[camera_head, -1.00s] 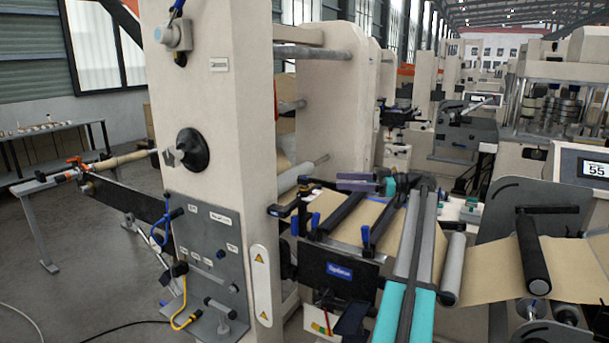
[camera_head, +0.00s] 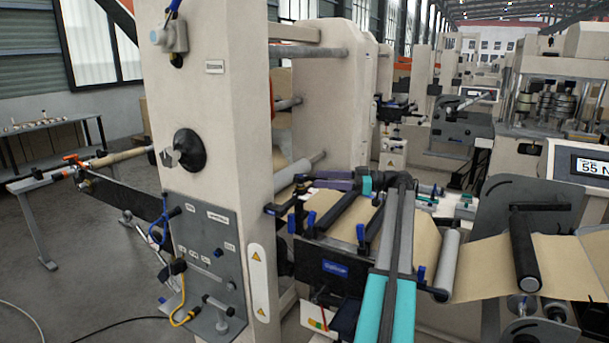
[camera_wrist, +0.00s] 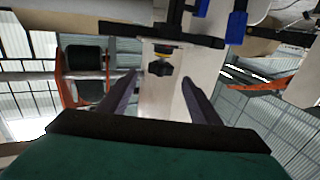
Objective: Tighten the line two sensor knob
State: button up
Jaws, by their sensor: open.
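A small black lobed knob (camera_wrist: 160,69) with a yellow ring at its base shows in the wrist view, mounted on a black bracket (camera_wrist: 165,36). I take it for the sensor knob; no label on it is readable. My gripper (camera_wrist: 160,93) is open and empty, its two purple fingers apart on either side of the knob's line. The knob appears a little beyond the fingertips, apart from them. In the head view my gripper (camera_head: 312,181) reaches left over the web unit, close to the beige column (camera_head: 215,100). I cannot make out the small knob there.
Black rollers (camera_head: 338,214) and the kraft web (camera_head: 415,240) lie below my gripper. A larger black knob (camera_head: 186,150) is on the column's face. A grey panel (camera_head: 205,250) with cables stands below it. A 55 N display (camera_head: 590,165) is at right.

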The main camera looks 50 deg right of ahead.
aim_at(302, 175)
jog(key=shift+p+x, duration=1.3)
jog(key=shift+x, duration=2.5)
